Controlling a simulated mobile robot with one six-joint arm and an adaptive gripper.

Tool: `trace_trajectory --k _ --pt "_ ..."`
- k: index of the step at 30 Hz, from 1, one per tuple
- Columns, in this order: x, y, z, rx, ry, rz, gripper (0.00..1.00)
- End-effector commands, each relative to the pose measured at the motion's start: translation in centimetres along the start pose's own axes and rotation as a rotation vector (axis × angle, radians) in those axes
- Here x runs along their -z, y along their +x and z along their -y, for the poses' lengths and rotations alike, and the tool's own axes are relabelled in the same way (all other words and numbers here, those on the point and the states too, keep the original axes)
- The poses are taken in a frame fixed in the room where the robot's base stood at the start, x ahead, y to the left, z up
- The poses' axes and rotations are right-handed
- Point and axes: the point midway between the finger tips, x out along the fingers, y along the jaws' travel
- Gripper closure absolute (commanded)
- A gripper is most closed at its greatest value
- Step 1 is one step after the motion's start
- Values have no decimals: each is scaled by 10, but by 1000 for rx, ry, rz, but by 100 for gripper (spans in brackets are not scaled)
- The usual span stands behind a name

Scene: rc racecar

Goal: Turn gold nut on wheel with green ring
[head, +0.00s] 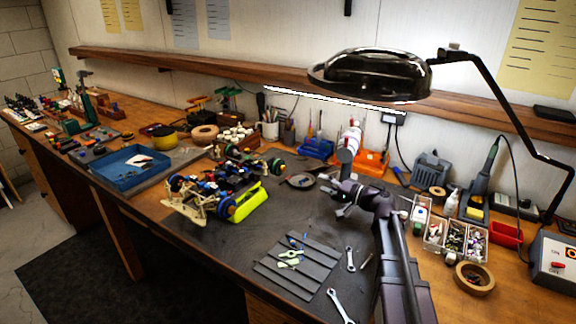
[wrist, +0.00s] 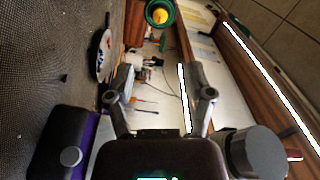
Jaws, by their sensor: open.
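The racecar (head: 215,190) stands raised on the dark mat, left of my gripper in the head view. Its wheel with the green ring (head: 277,166) is at the car's back right end. In the wrist view a green ring around a yellow centre (wrist: 160,13), apparently this wheel and its gold nut, is cut by the top edge. My gripper (head: 338,193) is in the air above the mat, right of the wheel and apart from it. In the wrist view my gripper (wrist: 160,82) has its fingers spread with nothing between them.
A shallow grey dish (head: 302,182) lies between wheel and gripper. A grey slotted tray (head: 297,265) with green clips and wrenches (head: 340,305) lie in front. The lamp (head: 370,75) hangs overhead. An orange tool stand (head: 372,165) is behind. The mat's middle has free room.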

Motion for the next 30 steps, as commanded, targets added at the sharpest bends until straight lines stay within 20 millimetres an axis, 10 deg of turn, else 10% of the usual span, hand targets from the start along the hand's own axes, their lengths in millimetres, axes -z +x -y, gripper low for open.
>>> trace_trajectory --k 19,30 --pt "0 4 0 0 0 0 32" --pt "2 39 0 0 0 1 32"
